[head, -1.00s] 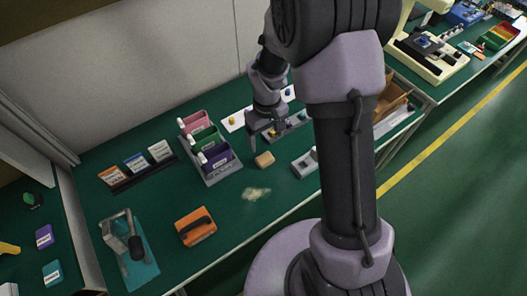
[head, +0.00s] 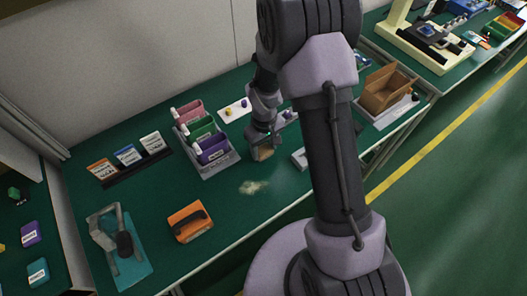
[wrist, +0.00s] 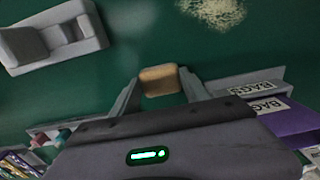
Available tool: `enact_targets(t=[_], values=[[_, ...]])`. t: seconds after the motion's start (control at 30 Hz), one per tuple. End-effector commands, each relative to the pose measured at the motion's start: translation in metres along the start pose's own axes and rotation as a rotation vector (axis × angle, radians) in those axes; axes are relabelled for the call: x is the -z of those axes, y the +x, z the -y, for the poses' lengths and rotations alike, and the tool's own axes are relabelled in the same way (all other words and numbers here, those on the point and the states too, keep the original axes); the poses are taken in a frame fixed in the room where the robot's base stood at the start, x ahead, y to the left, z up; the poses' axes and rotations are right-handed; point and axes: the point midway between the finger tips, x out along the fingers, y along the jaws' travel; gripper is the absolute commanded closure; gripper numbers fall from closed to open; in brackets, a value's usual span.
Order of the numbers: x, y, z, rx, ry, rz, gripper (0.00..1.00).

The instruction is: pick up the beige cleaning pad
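The beige cleaning pad (head: 264,153) is a small tan block on the green bench top, right of the purple bin. My gripper (head: 262,142) points down over it. In the wrist view the pad (wrist: 160,80) lies between the two fingertips of my gripper (wrist: 160,84), one on each side. The pad's upper part is partly hidden by the gripper in the head view.
A rack with pink, green and purple bins (head: 212,150) stands close left of my gripper. A grey fixture (wrist: 55,38) is on the other side. A pale spill (head: 254,187) and an orange case (head: 190,221) lie nearer the front. An open cardboard box (head: 387,90) stands right.

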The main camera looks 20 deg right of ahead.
Motion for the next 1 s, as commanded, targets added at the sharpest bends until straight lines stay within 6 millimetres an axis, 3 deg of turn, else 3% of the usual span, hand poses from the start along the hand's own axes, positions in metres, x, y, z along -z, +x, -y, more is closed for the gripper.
enact_targets(t=[0.03,0.17,0.47,0.73,1.0], values=[[0.0,0.0,0.0,0.0,0.0,0.0,0.61],[0.0,0.0,0.0,0.0,0.0,0.0,0.85],[0.0,-0.005,0.0,0.0,0.0,0.0,0.85],[0.0,-0.042,0.0,0.0,0.0,-0.001,0.85],[-0.039,-0.044,0.054,0.0,-0.006,0.002,0.85]])
